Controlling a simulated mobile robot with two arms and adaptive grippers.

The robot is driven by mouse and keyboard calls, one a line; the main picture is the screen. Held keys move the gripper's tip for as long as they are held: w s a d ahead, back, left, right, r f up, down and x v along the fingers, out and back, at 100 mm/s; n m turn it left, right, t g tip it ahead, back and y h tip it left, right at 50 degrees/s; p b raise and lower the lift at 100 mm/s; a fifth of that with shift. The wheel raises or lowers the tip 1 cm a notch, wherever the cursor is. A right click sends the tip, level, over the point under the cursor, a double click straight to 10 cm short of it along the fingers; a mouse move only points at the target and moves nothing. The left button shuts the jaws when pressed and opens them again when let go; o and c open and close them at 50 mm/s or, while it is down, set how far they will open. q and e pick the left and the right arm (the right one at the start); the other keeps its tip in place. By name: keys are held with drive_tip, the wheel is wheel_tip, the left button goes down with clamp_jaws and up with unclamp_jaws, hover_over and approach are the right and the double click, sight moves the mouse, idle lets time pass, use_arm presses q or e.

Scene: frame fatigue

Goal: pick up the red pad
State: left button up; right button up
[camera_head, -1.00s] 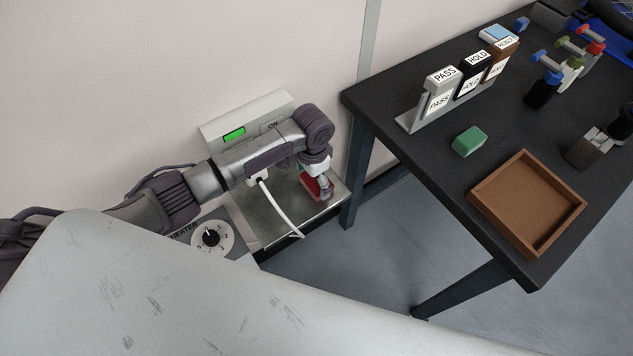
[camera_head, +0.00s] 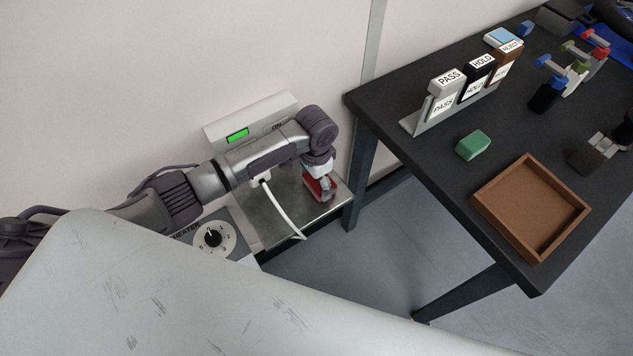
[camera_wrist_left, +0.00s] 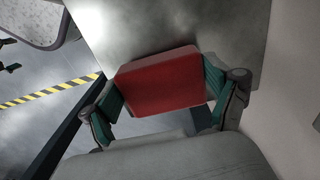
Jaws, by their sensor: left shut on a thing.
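The red pad (camera_head: 312,187) is a small red block with rounded corners at the right end of the metal plate (camera_head: 275,215). My left gripper (camera_head: 322,186) reaches down over it and is shut on it. In the left wrist view the red pad (camera_wrist_left: 160,82) sits between the two green-lined fingers of my left gripper (camera_wrist_left: 161,88), one touching each end. I cannot tell whether the pad still touches the plate. My right gripper does not show.
A heater box with a dial (camera_head: 213,238) adjoins the plate, with a wall display (camera_head: 238,134) behind. To the right, a dark table (camera_head: 440,165) holds a brown tray (camera_head: 480,203), a green block (camera_head: 472,145) and a labelled PASS/HOLD rack (camera_head: 408,124). Floor between is clear.

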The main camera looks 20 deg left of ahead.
use_arm(q)
wheel_tip(320, 180, up, 3)
drive_tip(key=shift+w, duration=0.1)
drive_tip(key=s+d+r, duration=0.5)
drive_tip(key=d+r, duration=0.2)
drive_tip(key=d, duration=0.3)
drive_tip(key=shift+s+d+p, duration=0.25)
drive_tip(key=shift+p, duration=0.2)
